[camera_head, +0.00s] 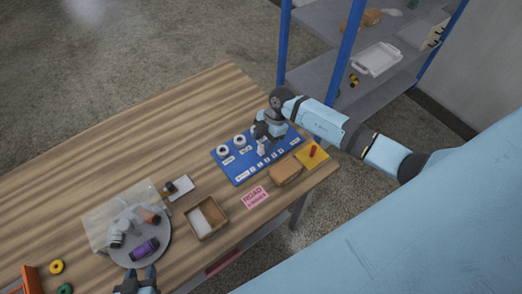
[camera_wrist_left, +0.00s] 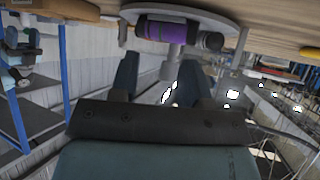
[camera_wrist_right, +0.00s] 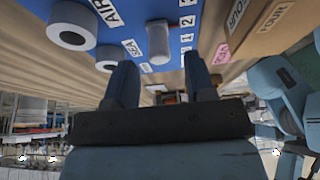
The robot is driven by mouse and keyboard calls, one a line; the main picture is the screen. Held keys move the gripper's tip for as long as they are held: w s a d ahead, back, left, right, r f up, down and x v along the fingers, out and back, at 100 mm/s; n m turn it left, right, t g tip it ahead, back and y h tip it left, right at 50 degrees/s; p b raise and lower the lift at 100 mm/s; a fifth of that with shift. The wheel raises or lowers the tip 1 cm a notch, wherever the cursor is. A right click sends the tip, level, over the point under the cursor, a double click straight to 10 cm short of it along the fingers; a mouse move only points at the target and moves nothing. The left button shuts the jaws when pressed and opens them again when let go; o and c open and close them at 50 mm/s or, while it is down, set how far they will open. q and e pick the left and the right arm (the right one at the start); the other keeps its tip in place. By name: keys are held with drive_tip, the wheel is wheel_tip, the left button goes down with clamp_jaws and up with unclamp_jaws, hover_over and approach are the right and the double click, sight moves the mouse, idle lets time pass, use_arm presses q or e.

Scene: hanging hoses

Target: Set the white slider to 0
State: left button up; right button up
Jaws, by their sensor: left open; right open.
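A blue panel (camera_head: 240,174) lies at the right part of the wooden table, with white round knobs and a row of number labels. The white slider (camera_head: 261,149) stands on it and is partly hidden by my right gripper (camera_head: 265,138). In the right wrist view the slider (camera_wrist_right: 158,42) is an upright-looking white peg beside the number labels; I cannot tell which number it is at. My right gripper's open fingers (camera_wrist_right: 160,70) point at the panel with the slider between and just beyond their tips. My left gripper (camera_head: 139,275) is open and empty at the table's front edge.
A round grey tray (camera_head: 155,251) with a purple item (camera_head: 145,250) and other parts is near my left gripper. A small open box (camera_head: 222,225), a pink road label (camera_head: 255,197), a brown box (camera_head: 286,173) and a yellow block (camera_head: 318,157) with a red piece lie close to the panel.

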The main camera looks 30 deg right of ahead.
sight(261, 146)
use_arm(q)
drive_tip(key=shift+w+d+f+b, duration=0.15)
drive_tip(key=shift+d+f+b, duration=0.1)
drive_tip(key=shift+f+b, duration=0.3)
drive_tip(key=shift+w+d+f+b, duration=0.15)
drive_tip(key=shift+d+f+b, duration=0.1)
drive_tip(key=shift+f+b, duration=0.25)
use_arm(e)
drive_tip(key=shift+x, duration=1.7)
use_arm(q)
drive_tip(key=shift+a+f, duration=0.1)
use_arm(e)
drive_tip(key=shift+c, duration=0.5)
